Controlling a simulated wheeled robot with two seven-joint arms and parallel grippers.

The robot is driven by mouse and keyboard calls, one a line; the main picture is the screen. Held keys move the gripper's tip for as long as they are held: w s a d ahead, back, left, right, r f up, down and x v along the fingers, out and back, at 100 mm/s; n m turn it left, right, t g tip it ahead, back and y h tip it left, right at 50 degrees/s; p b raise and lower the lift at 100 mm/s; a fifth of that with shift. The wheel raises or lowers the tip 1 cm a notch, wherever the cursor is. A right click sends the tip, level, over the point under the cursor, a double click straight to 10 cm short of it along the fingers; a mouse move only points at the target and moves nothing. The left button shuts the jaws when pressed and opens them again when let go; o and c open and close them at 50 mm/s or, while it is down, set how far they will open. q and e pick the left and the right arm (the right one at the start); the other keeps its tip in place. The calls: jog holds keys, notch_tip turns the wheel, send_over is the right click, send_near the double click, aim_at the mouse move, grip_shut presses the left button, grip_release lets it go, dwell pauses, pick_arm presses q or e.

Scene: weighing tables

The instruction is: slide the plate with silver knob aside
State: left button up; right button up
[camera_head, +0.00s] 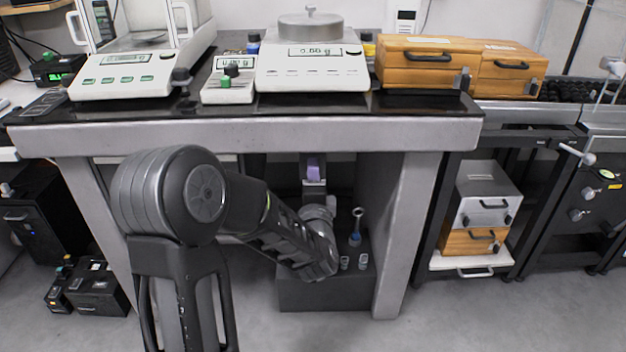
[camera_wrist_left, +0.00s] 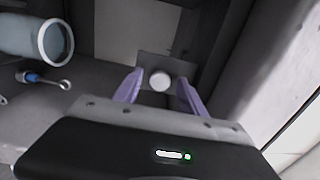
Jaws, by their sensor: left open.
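A small grey plate (camera_wrist_left: 178,66) with a round silver knob (camera_wrist_left: 159,81) shows in the left wrist view, straight ahead of my left gripper. My left gripper (camera_wrist_left: 160,76) is open, its two purple fingers on either side of the knob in the picture; I cannot tell whether they touch it. In the head view my left arm reaches under the table, and the gripper (camera_head: 314,170) shows as a bit of purple there. I cannot make out the plate in the head view. My right gripper is not in view.
The grey table (camera_head: 260,135) spans above my arm, with a leg (camera_head: 405,235) to the right. A dark box (camera_head: 325,292) under it carries small vials (camera_head: 362,261) and a blue-handled ring tool (camera_head: 356,238). A glass jar (camera_wrist_left: 32,38) shows in the wrist view. Scales (camera_head: 312,72) stand on top.

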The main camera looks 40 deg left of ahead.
pick_arm(q)
grip_shut()
dwell(0.6)
jog(key=shift+a, duration=0.1)
dwell(0.8)
